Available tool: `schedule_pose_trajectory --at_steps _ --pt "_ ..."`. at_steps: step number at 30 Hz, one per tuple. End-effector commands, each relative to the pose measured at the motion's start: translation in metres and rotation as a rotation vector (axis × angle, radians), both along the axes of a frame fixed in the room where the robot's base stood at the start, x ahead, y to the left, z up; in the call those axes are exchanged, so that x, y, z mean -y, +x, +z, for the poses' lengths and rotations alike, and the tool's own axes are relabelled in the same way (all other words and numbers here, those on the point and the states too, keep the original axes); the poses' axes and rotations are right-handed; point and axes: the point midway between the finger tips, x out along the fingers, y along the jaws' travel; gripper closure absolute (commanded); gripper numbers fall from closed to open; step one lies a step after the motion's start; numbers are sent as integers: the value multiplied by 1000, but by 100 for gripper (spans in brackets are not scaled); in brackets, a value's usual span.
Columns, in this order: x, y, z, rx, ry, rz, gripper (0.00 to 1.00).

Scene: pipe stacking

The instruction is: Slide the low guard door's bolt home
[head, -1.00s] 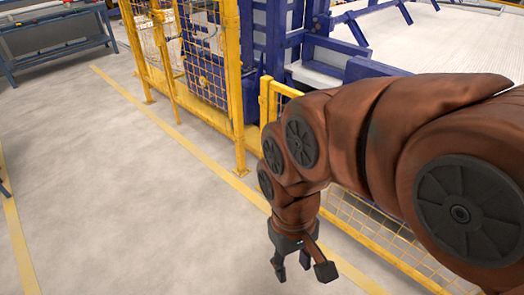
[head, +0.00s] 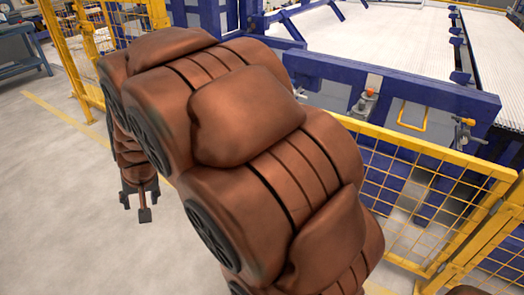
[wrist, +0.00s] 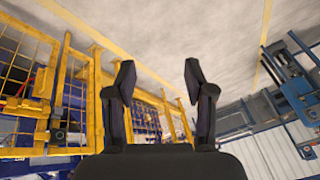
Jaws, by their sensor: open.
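A low yellow mesh guard (head: 430,150) runs behind my arm to the right in the head view. A second low yellow panel (head: 484,222) meets it at the right edge. I cannot tell which panel is the door, and I cannot make out a bolt. My gripper (head: 138,200) hangs at the left of the head view, above the floor and apart from the low guard. In the wrist view my gripper (wrist: 158,78) has its two dark fingers spread with nothing between them. Yellow mesh and rails (wrist: 90,95) show behind and left of the fingers there.
My arm covers the middle of the head view. A tall yellow fence (head: 72,45) stands at the upper left, and a blue machine frame (head: 400,90) lies behind the low guard. Bare grey floor (head: 50,200) is free at the left.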

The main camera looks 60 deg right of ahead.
Motion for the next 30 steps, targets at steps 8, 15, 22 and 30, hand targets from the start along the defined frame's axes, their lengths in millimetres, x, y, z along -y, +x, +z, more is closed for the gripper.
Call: schedule_pose_trajectory --at_steps 8,15,22,30 --pt "99 116 -52 266 -30 -319 46" --pt "209 176 -90 486 -98 -600 46" --pt "323 194 -131 685 -206 -861 46" --pt "446 163 -189 895 -386 -1155 46"
